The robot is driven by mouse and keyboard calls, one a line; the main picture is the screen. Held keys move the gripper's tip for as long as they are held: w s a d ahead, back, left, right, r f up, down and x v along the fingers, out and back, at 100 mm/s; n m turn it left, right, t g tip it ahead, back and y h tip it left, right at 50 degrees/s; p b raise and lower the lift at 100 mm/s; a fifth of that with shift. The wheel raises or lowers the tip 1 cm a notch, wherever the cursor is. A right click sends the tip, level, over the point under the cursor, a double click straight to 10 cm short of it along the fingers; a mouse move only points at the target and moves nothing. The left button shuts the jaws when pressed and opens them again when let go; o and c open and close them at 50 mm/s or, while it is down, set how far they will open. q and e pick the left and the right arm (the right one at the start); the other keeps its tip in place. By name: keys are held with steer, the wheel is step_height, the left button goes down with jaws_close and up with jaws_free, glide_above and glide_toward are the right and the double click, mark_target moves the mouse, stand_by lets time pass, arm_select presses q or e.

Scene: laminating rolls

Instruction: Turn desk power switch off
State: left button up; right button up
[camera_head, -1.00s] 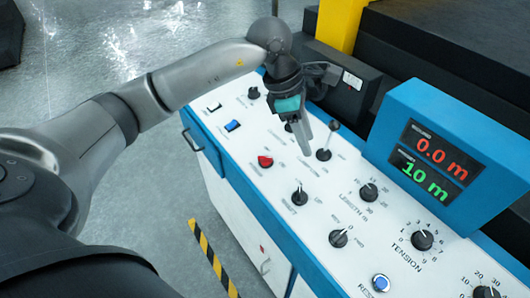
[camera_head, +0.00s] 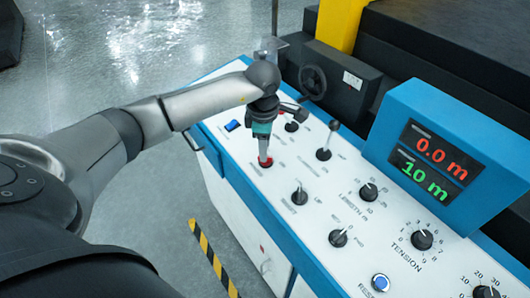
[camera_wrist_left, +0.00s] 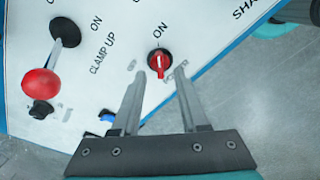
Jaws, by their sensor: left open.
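The red rotary switch (camera_head: 265,163) is on the white panel of the blue-edged control desk, near its front edge. In the left wrist view the red knob (camera_wrist_left: 159,62) has a dark base, and the label next to it is partly covered by a finger. My left gripper (camera_head: 264,155) points down over the switch, its fingers hiding part of it. In the left wrist view the open fingers (camera_wrist_left: 160,74) lie to either side of the knob's lower end, with nothing held. I cannot tell whether they touch it. My right gripper is out of view.
A red-ball lever (camera_wrist_left: 42,82) shows in the wrist view. A blue display box (camera_head: 440,150) reading 0.0 m and 10 m rises at the right.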

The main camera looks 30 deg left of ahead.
arm_select(q)
steer(key=shift+w+f, duration=0.2)
steer(key=shift+f, duration=1.35)
jaws_close()
